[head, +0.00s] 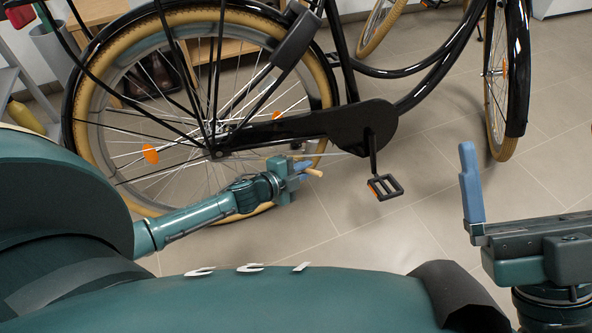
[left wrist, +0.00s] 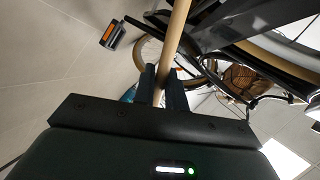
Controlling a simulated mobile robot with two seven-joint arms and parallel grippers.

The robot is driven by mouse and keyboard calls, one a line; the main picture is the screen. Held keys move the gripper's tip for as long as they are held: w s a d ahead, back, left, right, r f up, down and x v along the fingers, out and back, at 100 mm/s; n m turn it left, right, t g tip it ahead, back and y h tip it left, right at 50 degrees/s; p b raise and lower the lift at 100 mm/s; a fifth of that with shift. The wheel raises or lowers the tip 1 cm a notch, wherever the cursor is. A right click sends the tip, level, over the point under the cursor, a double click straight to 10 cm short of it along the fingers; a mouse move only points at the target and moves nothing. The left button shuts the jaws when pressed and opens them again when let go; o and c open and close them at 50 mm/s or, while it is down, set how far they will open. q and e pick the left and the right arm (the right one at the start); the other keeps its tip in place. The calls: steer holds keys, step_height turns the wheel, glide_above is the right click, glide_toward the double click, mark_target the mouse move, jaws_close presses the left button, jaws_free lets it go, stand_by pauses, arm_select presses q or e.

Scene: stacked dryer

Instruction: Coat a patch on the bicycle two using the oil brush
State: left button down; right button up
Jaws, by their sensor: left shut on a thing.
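A black bicycle (head: 360,128) with tan tyres stands close in front of me; a second bicycle (head: 380,22) is partly in view behind it. I cannot tell by any label which is bicycle two. My left gripper (head: 300,169) is low beside the near bicycle's rear wheel, below the chain case. It is shut on the oil brush, whose light wooden handle (head: 314,172) sticks out to the right. In the left wrist view the handle (left wrist: 178,35) runs up between the fingers (left wrist: 161,88); the bristles cannot be made out. My right gripper (head: 474,190) is at the right, seemingly open and empty, one finger showing.
The near bicycle's pedal (head: 385,187) hangs to the right of my left gripper. Its front wheel (head: 497,85) stands at the upper right. A wooden piece of furniture (head: 120,15) is behind the rear wheel. Tiled floor (head: 425,155) is clear between pedal and front wheel.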

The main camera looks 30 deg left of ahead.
arm_select(q)
steer(key=shift+w+d+f, duration=1.35)
steer(key=shift+w+d, duration=2.55)
steer(key=shift+d, duration=0.25)
steer(key=s+a+r+p, duration=0.1)
steer(key=s+a+p, duration=0.3)
steer(key=s+a, duration=0.1)
steer(key=shift+a+r+p, duration=0.2)
steer(key=shift+r+p, duration=0.1)
steer(key=shift+r, duration=0.1)
steer(key=shift+s+a+r+p, duration=0.3)
steer(key=shift+s+a+p, duration=0.25)
steer(key=shift+a, duration=0.05)
steer(key=shift+s+a+r+p, duration=0.1)
steer(key=shift+s+a+p, duration=0.3)
steer(key=shift+s+a, duration=0.25)
steer(key=shift+s+a+r+p, duration=0.2)
steer(key=shift+s+a+p, duration=0.2)
steer(key=shift+s+a, duration=0.2)
steer(key=shift+s+a+r+p, duration=0.2)
steer(key=shift+s+a+p, duration=0.25)
steer(key=shift+a, duration=0.2)
